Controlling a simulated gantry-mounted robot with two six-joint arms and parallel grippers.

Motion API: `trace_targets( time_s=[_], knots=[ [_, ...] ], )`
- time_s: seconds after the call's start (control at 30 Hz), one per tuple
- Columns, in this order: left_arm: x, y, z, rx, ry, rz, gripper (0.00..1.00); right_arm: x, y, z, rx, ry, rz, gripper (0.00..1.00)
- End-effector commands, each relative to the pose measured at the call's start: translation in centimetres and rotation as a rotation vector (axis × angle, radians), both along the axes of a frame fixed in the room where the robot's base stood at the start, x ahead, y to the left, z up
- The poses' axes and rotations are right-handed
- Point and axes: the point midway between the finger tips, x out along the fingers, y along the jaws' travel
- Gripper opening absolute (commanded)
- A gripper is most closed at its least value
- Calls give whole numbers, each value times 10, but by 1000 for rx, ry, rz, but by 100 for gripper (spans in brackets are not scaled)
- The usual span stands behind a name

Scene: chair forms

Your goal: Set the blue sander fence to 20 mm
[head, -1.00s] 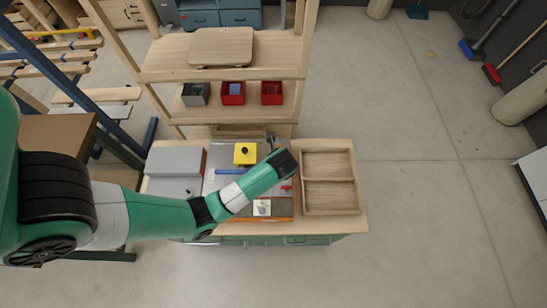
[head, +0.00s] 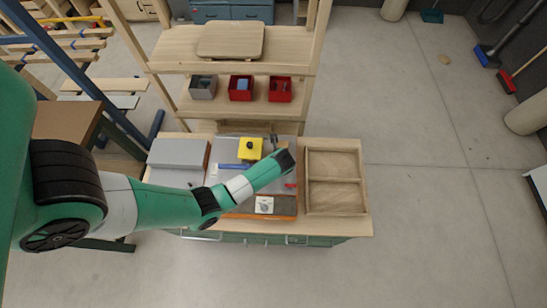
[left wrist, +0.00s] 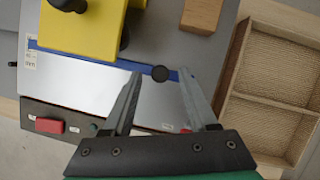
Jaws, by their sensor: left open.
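The blue fence (head: 232,167) is a thin bar across the grey sander top, partly hidden by my left arm in the head view. In the left wrist view the blue fence (left wrist: 100,62) runs from a small white scale label (left wrist: 31,52) at left to a round black knob (left wrist: 160,73). My left gripper (left wrist: 160,77) is open, with the knob between its fingertips in the picture; I cannot tell whether they reach down around it. The label's marks are too small to read. My right gripper is not in view.
A yellow block with a black knob (head: 250,149) stands behind the fence. A wooden block (left wrist: 201,14) is near the fence's right end. A two-part wooden tray (head: 307,185) lies at right, a grey box (head: 180,153) at left. A red switch (left wrist: 49,125) is on the front.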

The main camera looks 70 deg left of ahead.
Motion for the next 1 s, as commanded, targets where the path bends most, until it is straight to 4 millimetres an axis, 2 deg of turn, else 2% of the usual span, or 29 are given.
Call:
trace_targets(
  time_s=[0.07,0.3,0.4,1.0],
  knots=[
    [0,0,0,0,0,0,57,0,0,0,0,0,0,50],
    [0,0,0,0,0,0,14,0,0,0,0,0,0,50],
    [0,0,1,0,0,0,0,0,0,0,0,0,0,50],
    [0,0,1,1,1,0,0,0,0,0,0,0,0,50]
  ],
)
